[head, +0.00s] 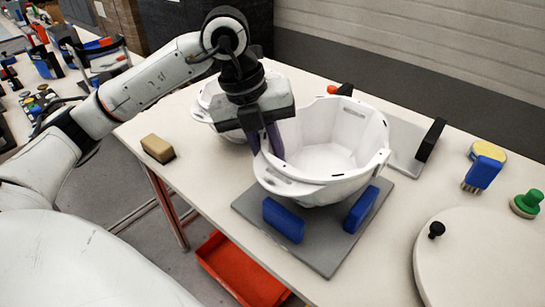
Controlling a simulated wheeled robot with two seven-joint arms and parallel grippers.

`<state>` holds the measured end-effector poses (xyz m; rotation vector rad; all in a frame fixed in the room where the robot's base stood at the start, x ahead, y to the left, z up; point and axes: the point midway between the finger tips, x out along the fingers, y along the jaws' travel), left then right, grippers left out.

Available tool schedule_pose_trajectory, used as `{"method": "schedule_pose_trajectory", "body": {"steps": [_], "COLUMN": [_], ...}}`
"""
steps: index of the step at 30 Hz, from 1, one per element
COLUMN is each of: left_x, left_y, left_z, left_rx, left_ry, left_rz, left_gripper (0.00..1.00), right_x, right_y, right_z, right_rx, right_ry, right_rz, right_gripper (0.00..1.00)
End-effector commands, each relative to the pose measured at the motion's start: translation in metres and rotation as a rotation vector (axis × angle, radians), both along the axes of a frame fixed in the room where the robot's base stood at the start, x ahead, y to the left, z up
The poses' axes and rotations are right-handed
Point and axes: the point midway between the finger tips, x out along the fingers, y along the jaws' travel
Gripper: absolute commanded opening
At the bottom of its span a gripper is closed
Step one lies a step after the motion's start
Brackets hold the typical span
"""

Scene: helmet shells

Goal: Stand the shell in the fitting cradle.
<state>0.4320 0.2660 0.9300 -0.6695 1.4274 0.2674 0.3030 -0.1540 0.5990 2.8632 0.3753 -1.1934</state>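A white bowl-like shell (337,142) with slots in its rim sits open side up on or just above a grey plate (312,254) with blue blocks (283,220), which looks like the fitting cradle. It looks roughly level; contact with the plate is hidden. My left gripper (266,150) comes down from above at the shell's left rim, its two purple fingers at the near-left wall. A small gap shows between the fingers; whether they press on the rim I cannot tell. My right gripper is not in view.
A second white shell (205,101) stands behind my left gripper. Another grey plate with black blocks (430,140) lies behind the shell. A tan block (157,148), a blue brush (483,172), a green knob (527,202) and a round white lid (485,262) share the table. A red bin (240,272) is below.

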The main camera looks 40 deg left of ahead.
Motion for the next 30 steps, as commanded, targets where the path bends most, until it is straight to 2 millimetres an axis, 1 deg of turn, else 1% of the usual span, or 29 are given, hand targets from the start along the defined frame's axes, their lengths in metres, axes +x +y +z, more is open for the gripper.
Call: {"method": "schedule_pose_trajectory", "body": {"steps": [27,28,30], "left_x": [0.001,0.001,0.001], "left_y": [0.000,0.000,0.000], "left_z": [-0.018,-0.018,-0.018], "left_rx": [-0.001,-0.001,-0.001], "left_ry": [-0.003,-0.003,-0.003], "left_rz": [0.001,0.001,0.001], "left_gripper": [0.00,0.16,0.28], "right_x": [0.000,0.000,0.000], "right_y": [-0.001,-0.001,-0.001], "right_z": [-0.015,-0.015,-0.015], "right_rx": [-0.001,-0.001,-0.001], "right_ry": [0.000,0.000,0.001], "right_rz": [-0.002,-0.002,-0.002], "right_gripper": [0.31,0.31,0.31]}}
